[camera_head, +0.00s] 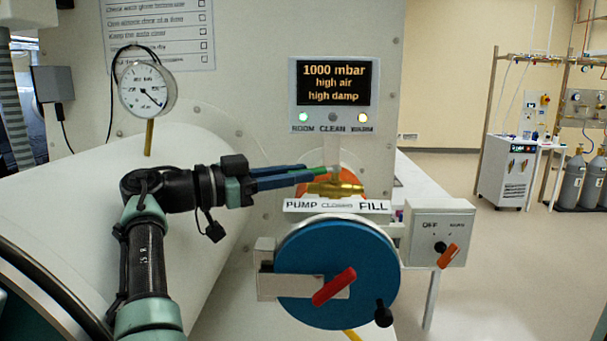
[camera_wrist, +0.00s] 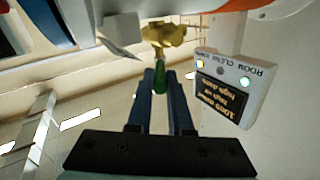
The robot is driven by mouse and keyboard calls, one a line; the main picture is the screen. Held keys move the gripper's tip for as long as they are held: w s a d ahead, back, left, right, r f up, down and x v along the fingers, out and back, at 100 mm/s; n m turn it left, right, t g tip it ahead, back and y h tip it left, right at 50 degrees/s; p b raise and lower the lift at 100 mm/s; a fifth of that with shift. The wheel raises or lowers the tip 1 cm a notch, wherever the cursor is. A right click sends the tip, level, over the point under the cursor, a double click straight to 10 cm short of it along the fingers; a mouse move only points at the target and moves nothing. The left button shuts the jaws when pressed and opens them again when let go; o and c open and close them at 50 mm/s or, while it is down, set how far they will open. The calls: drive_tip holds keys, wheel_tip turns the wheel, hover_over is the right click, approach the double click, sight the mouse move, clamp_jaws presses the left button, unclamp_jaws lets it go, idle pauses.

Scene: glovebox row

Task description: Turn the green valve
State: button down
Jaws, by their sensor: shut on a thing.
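The green valve handle (camera_head: 318,169) sits on a brass valve body (camera_head: 336,188) above the label plate reading PUMP, CLOSED, FILL (camera_head: 336,206). In the wrist view the green handle (camera_wrist: 160,82) shows between my two blue fingers, with the brass body (camera_wrist: 163,34) just beyond the tips. My gripper (camera_head: 316,175) reaches in from the left and is shut on the green handle. The fingers partly hide the handle, so its exact angle is hard to tell.
A display (camera_head: 333,83) above the valve reads 1000 mbar, high air, high damp; its ROOM and WARM lamps are lit. A round blue door (camera_head: 340,250) with a red handle (camera_head: 334,287) lies below. A switch box (camera_head: 438,235) is at right, a pressure gauge (camera_head: 147,90) at left.

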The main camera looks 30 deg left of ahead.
idle(0.3)
drive_tip(key=c, duration=0.8)
unclamp_jaws()
drive_tip(key=shift+c, duration=0.2)
wheel_tip(320, 180, up, 10)
drive_tip(key=shift+r+p, duration=0.1)
drive_tip(key=shift+p, duration=0.35)
